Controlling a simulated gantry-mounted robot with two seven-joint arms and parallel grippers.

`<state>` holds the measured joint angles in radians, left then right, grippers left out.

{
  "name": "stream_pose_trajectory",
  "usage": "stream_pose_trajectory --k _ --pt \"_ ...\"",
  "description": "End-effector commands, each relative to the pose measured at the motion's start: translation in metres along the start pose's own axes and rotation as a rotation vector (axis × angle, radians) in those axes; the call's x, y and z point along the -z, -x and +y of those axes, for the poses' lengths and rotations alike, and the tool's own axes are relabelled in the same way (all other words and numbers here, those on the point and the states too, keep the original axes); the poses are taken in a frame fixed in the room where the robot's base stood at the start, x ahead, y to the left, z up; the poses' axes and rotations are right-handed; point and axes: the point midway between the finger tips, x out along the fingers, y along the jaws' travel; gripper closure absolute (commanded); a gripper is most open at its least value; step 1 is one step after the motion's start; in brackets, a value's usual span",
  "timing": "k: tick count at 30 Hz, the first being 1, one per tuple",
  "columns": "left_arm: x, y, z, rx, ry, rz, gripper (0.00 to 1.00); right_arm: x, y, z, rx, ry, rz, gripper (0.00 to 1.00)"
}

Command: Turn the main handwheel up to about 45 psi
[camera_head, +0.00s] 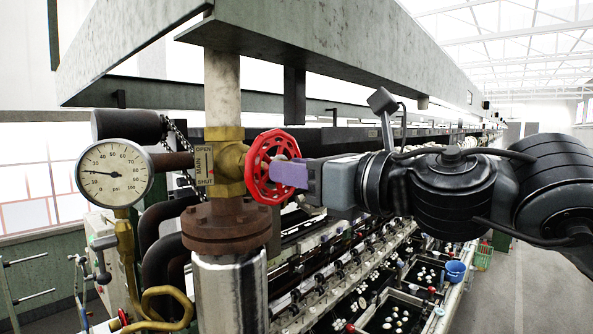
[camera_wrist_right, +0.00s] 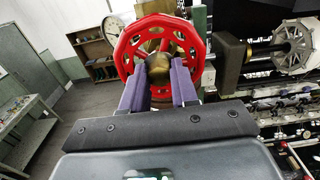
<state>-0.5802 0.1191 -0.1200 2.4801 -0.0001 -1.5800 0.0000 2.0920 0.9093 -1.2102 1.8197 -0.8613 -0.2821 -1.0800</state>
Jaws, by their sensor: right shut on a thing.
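The main handwheel (camera_head: 254,170) is a red spoked wheel on a brass valve body (camera_head: 230,160), with a plate (camera_head: 204,166) reading OPEN, MAIN, SHUT. My right gripper (camera_head: 274,173) reaches it from the right. In the right wrist view, its purple fingers (camera_wrist_right: 170,72) are shut on either side of the brass hub at the centre of the red wheel (camera_wrist_right: 124,50). The pressure gauge (camera_head: 115,172) is a round white psi dial left of the valve. Its needle points left, slightly upward, at roughly 20. My left gripper is not in view.
A rusty flange and steel pipe (camera_head: 229,290) stand under the valve. A green-grey beam (camera_head: 310,35) runs overhead. Rows of basins (camera_head: 395,315) with white cocoons lie below right.

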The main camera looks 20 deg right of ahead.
Motion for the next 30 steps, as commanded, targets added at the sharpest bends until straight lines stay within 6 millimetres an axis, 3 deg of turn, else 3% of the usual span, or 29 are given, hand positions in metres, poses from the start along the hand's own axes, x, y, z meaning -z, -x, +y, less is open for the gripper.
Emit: stream_pose_trajectory --k 5,30 --pt "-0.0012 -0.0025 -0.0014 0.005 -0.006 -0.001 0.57 0.0003 0.0002 -0.0003 0.001 0.145 -0.001 1.0" --pt "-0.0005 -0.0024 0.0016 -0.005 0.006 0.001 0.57 -0.001 0.0006 -0.0004 0.002 1.394 -0.001 1.0"
